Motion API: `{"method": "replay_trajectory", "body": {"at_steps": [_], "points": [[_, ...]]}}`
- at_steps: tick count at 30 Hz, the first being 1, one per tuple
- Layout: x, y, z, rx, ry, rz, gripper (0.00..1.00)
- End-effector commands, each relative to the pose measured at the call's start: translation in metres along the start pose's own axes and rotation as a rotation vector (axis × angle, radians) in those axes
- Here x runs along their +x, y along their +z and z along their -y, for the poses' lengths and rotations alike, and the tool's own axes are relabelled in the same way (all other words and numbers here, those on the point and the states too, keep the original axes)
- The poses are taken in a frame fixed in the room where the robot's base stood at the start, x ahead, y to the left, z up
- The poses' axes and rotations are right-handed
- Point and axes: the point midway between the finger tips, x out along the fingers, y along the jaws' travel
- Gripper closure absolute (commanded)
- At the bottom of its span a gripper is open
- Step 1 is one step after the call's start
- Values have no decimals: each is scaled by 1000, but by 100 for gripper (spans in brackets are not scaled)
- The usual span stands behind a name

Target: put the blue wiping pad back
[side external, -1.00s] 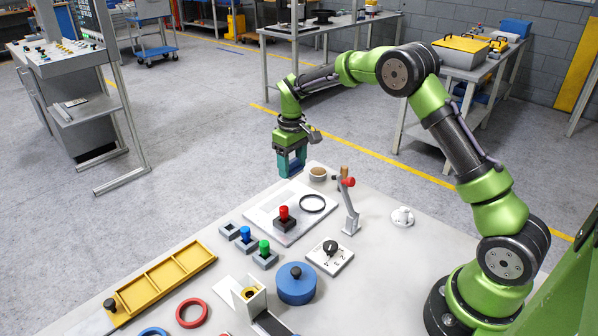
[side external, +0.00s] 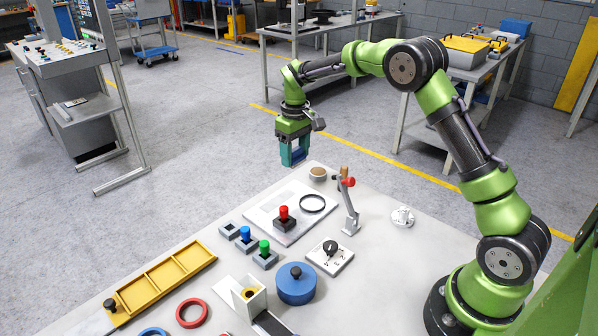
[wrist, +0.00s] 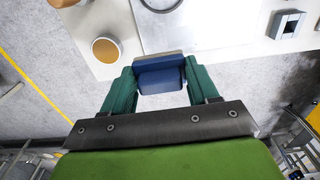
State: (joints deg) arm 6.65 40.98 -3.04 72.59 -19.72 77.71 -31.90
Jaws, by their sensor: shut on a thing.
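My gripper (side external: 293,155) holds the blue wiping pad (side external: 299,157) in the air by the far corner of the work table. In the wrist view the pad (wrist: 161,80) is a dark blue block with a greyish layer along its upper edge. It sits between the two teal fingers of my gripper (wrist: 160,86), which press on its left and right sides. Grey floor shows around the pad there, past the table edge. A small round cup with a tan, cork-like top (side external: 318,173) stands at the table corner, near and below the pad. It also shows in the wrist view (wrist: 105,48).
A lever with a red knob (side external: 348,183) stands right of the cup. A pale plate (side external: 262,212) carries a black ring (side external: 312,203) and a red-button block (side external: 284,222). A yellow tray (side external: 165,280), a blue round lidded pot (side external: 296,288) and a dial block (side external: 330,256) lie nearer.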

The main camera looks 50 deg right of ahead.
Motion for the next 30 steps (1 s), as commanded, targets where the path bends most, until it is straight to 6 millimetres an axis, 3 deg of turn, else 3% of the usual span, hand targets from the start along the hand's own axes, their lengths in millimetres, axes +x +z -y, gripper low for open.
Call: {"method": "replay_trajectory", "body": {"at_steps": [5,9,15,18,23,30], "points": [[-20,34,-44,85,-3,-9,69],[-21,87,-78,115,-4,-5,69],[-9,155,-96,99,-6,3,69],[0,177,-95,73,-7,9,69],[17,192,-90,22,-9,21,69],[51,191,-91,1,-3,14,69]]}}
